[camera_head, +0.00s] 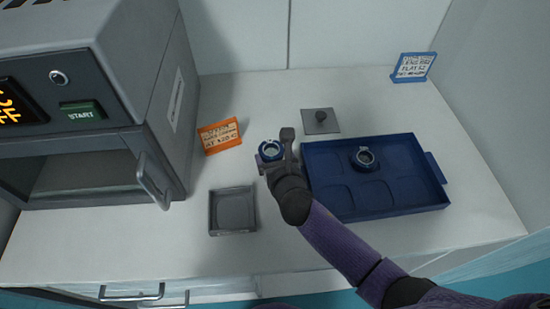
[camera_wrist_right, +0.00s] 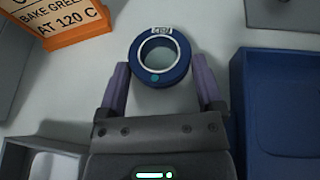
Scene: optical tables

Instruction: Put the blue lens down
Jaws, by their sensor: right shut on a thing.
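The blue lens (camera_head: 270,150) is a dark blue ring with a pale rim. My right gripper (camera_head: 273,155) is shut on it, left of the blue tray. In the right wrist view the blue lens (camera_wrist_right: 160,77) sits between the purple fingertips of my right gripper (camera_wrist_right: 161,72), with a small label at its top and a teal dot on its near side. Pale surface shows through its middle. Its height above the table is hard to tell. My left gripper is not in view.
The blue tray (camera_head: 310,148) has several recesses, with another dark ring-mounted lens (camera_head: 364,157) in a back one. A grey square dish (camera_head: 233,229) lies front left. A grey lid with a knob (camera_head: 320,121), an orange sign (camera_head: 220,136), a blue sign (camera_head: 413,67) and an oven (camera_head: 100,110) stand around.

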